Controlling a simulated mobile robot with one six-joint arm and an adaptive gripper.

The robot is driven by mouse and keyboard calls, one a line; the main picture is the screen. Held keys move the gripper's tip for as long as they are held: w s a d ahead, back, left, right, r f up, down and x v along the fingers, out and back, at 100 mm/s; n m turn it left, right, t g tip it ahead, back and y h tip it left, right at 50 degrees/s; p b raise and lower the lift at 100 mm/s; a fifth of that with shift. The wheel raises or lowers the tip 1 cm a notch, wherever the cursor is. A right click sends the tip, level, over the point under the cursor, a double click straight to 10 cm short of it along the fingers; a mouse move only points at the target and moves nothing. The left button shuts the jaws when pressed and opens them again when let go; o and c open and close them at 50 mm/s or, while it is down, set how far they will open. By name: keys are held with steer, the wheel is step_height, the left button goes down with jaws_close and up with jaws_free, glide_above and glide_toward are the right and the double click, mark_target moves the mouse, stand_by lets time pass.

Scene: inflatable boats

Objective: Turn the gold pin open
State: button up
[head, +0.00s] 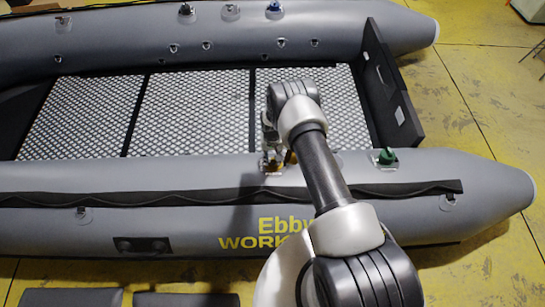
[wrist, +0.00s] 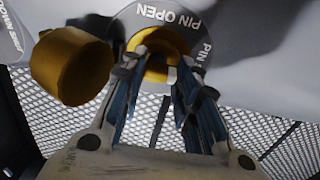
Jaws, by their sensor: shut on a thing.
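The gold pin (wrist: 166,42) sits in the middle of a round grey label ring reading "PIN OPEN" on the grey tube in the wrist view. My gripper (wrist: 159,73) is shut on the gold pin, with one finger on each side of it. The fingers and the near edge hide part of the pin, so its exact turn is hard to tell. In the head view my gripper (head: 270,147) is at the near tube's inner edge, largely behind my arm.
A gold cap (wrist: 72,66) hangs close left of the pin. A second label (wrist: 10,35) with "DOWN SHUT" is at the left edge. On the near tube (head: 150,190), a green-capped valve (head: 386,157) stands right of my arm. The patterned boat floor (head: 190,110) is clear.

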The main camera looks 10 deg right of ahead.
steer(key=shift+c, duration=1.2)
steer(key=shift+n, duration=0.3)
steer(key=n, duration=0.3)
steer(key=shift+s+d+n+y, duration=0.1)
steer(key=shift+d+n+y, duration=0.05)
steer(key=shift+n+y, duration=0.2)
steer(key=n+y, duration=0.1)
steer(key=n, duration=0.3)
steer(key=shift+d, duration=0.1)
steer(key=n+g, duration=0.1)
steer(key=n, duration=0.4)
steer(key=shift+d+y, duration=0.1)
steer(key=shift+y, duration=0.25)
steer(key=shift+d+n+g, duration=0.1)
steer(key=shift+n+g, duration=0.2)
steer(key=shift+n, duration=1.85)
